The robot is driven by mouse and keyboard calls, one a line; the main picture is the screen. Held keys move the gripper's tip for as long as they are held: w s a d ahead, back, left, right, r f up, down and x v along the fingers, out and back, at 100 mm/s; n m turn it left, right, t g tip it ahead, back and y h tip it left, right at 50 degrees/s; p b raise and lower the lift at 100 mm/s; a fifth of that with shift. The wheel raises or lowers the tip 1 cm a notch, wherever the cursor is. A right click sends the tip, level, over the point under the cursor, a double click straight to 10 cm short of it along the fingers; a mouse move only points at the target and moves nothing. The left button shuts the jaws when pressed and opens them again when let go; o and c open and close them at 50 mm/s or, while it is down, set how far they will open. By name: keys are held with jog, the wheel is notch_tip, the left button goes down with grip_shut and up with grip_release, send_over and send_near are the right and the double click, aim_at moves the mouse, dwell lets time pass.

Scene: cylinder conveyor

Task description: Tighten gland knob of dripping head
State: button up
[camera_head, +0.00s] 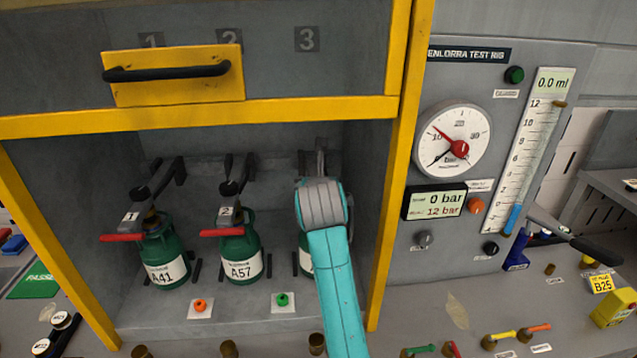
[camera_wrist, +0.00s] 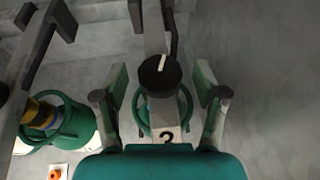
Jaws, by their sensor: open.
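In the wrist view, a round black knob (camera_wrist: 160,75) with a white mark sits between the two fingers of my gripper (camera_wrist: 160,98). The fingers are open, with a gap on each side of the knob. Below it is a plate (camera_wrist: 165,137) with a partly hidden number that I cannot read surely. A green cylinder shows behind. In the head view, my arm covers most of the third cylinder (camera_head: 305,262) and its head. Heads 1 (camera_head: 149,217) and 2 (camera_head: 232,212) stand on cylinders A41 (camera_head: 165,255) and A57 (camera_head: 240,258). No drip is visible.
The test rig gauge (camera_head: 453,141) is on the right. In the wrist view, another green cylinder (camera_wrist: 75,145) and dark bars (camera_wrist: 25,70) are on the left.

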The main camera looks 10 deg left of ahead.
jog(key=c, duration=1.1)
jog(key=shift+c, duration=0.2)
jog(key=shift+a+m+h, duration=0.15)
jog(key=shift+m+h, duration=0.15)
jog(key=shift+h, duration=0.1)
jog(key=shift+a+m+h, duration=0.15)
jog(key=shift+m+h, duration=0.75)
jog(key=shift+h, duration=0.1)
jog(key=m+h, duration=0.3)
jog(key=m+g+h, duration=0.1)
jog(key=h, duration=0.1)
jog(key=shift+a+m, duration=0.25)
jog(key=shift+m, duration=0.05)
jog(key=m+g+h, duration=0.1)
jog(key=m+h, duration=0.1)
jog(key=m+g+h, duration=0.1)
jog(key=m+h, duration=0.1)
jog(key=shift+w+a+r+g, duration=0.1)
jog(key=shift+w+a+g, duration=0.1)
jog(key=shift+g, duration=0.2)
jog(key=shift+w+m+g+h, duration=0.1)
jog(key=shift+m+g+h, duration=1.1)
jog(key=shift+m, duration=0.2)
jog(key=shift+m+g+h, duration=0.3)
jog(key=shift+m+g, duration=0.4)
jog(key=shift+g, duration=0.2)
